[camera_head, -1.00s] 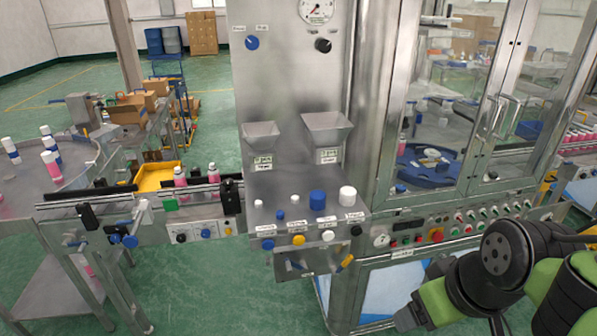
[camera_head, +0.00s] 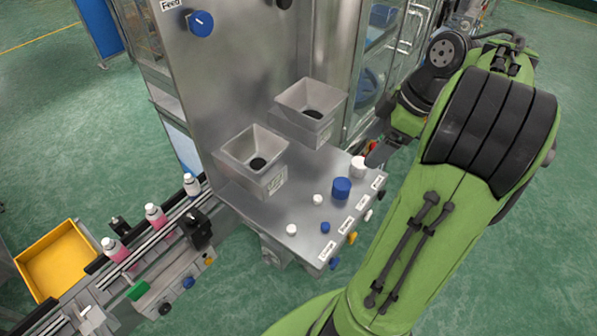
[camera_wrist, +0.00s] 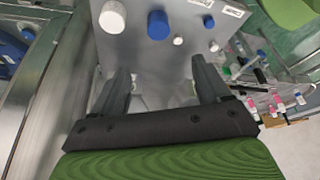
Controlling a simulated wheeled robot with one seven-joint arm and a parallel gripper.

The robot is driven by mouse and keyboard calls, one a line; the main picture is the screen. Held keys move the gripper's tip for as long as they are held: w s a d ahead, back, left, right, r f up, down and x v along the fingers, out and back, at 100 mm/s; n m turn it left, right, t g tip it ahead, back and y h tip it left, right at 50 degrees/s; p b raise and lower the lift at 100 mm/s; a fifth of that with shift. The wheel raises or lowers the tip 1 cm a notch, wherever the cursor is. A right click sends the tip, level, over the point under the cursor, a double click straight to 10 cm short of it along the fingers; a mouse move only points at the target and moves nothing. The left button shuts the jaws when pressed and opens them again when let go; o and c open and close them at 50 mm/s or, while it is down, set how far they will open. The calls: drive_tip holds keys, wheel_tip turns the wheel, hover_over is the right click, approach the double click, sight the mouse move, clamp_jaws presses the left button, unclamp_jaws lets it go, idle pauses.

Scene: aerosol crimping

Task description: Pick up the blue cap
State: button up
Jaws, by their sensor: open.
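A large blue cap (camera_head: 341,189) stands on the grey metal shelf (camera_head: 304,214) of the machine, between a large white cap (camera_head: 357,167) and smaller caps. It also shows at the top of the wrist view (camera_wrist: 158,25), beyond the fingers. A smaller blue cap (camera_head: 325,227) stands nearer the shelf's front left; it shows in the wrist view too (camera_wrist: 208,21). My gripper (camera_wrist: 160,82) is open and empty, its two fingers apart, with the caps ahead of it. In the head view, my gripper's end shows beside the large white cap, partly hidden by my arm.
Small white caps (camera_head: 291,230) stand on the same shelf. Two metal hoppers (camera_head: 311,108) rise behind the caps. A conveyor (camera_head: 150,250) with pink bottles and a yellow tray (camera_head: 62,262) lie to the left. Knobs line the shelf's front edge.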

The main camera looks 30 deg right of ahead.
drive_tip(key=b, duration=0.6)
approach(333, 191)
drive_tip(key=shift+a+f, duration=0.2)
drive_tip(key=shift+f, duration=0.2)
drive_tip(key=b+x, duration=0.1)
drive_tip(key=x, duration=0.4)
drive_tip(key=shift+w+f, duration=0.1)
drive_tip(key=shift+w, duration=0.05)
drive_tip(key=shift+c, duration=1.1)
drive_tip(key=c, duration=0.8)
